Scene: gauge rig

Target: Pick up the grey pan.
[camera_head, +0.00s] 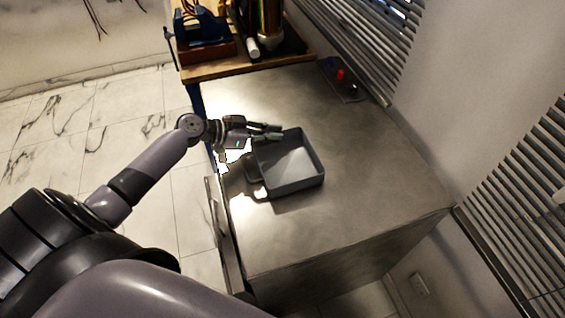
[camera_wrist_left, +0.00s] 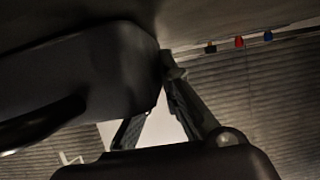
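The grey pan (camera_head: 290,185) is a square, high-walled pan on the grey metal worktop, right of my left gripper. My left gripper (camera_head: 272,132) is at the pan's far left corner, its fingers along the far rim. In the left wrist view the dark pan (camera_wrist_left: 75,80) fills the upper left, and the fingers of my left gripper (camera_wrist_left: 165,90) lean together at its edge. The pan hides part of one finger. I cannot tell whether the fingers press on the rim. My right gripper is not in view.
A wooden-topped bench (camera_head: 290,52) with a blue tool and other items stands at the back. A small red object (camera_head: 341,75) lies near the blinds. The worktop (camera_head: 375,165) is clear right of the pan. Its left edge is close to my arm.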

